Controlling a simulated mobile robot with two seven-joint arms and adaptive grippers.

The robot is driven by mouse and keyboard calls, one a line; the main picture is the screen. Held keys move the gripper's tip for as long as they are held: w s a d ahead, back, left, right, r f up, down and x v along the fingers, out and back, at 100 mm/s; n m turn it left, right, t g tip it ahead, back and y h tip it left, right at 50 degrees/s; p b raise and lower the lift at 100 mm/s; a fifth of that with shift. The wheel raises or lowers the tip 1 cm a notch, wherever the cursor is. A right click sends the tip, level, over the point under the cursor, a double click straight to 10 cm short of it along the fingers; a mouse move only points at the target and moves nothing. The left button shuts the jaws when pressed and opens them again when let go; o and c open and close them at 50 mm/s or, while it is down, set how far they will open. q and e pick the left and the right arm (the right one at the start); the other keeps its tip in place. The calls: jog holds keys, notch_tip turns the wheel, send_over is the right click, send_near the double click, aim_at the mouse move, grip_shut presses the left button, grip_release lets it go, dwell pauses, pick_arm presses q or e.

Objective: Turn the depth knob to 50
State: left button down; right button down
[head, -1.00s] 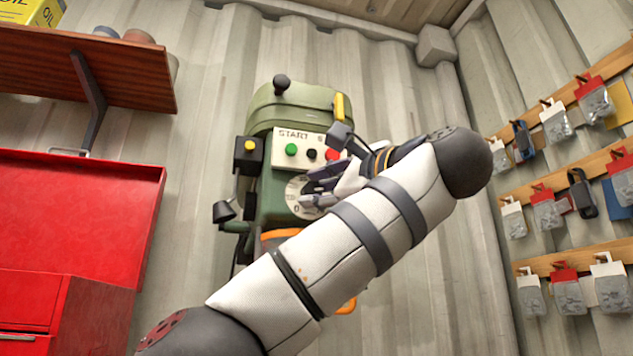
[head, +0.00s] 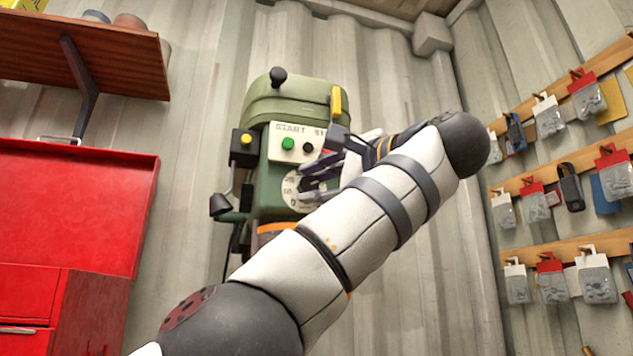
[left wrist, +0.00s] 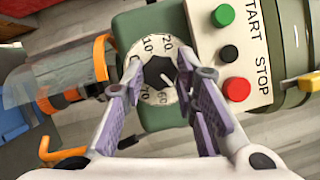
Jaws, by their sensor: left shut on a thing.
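The depth knob (left wrist: 158,72) is black and sits in the middle of a round white dial (left wrist: 146,47) on the green drill press (head: 300,103). The numbers 10, 20, 60 and 70 show on the dial; my fingers cover part of it. A light mark on the knob points to the lower right in the left wrist view, but its exact reading is unclear. My left gripper (left wrist: 161,82) is shut on the knob, with one purple-padded finger on each side. In the head view, my left gripper (head: 306,187) covers the right part of the dial (head: 290,188). My right gripper is out of view.
A panel with a green START button (left wrist: 223,15), a black button (left wrist: 229,53) and a red STOP button (left wrist: 237,89) is close beside my fingers. A yellow-button box (head: 244,146), red cabinet (head: 70,210) and wooden shelf (head: 130,62) stand left. Pegboard rails with packets are at right.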

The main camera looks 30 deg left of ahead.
pick_arm(q)
jog(key=shift+r, duration=0.1)
jog(key=c, duration=1.3)
grip_release()
jog(key=shift+a, duration=0.1)
jog(key=v, duration=1.2)
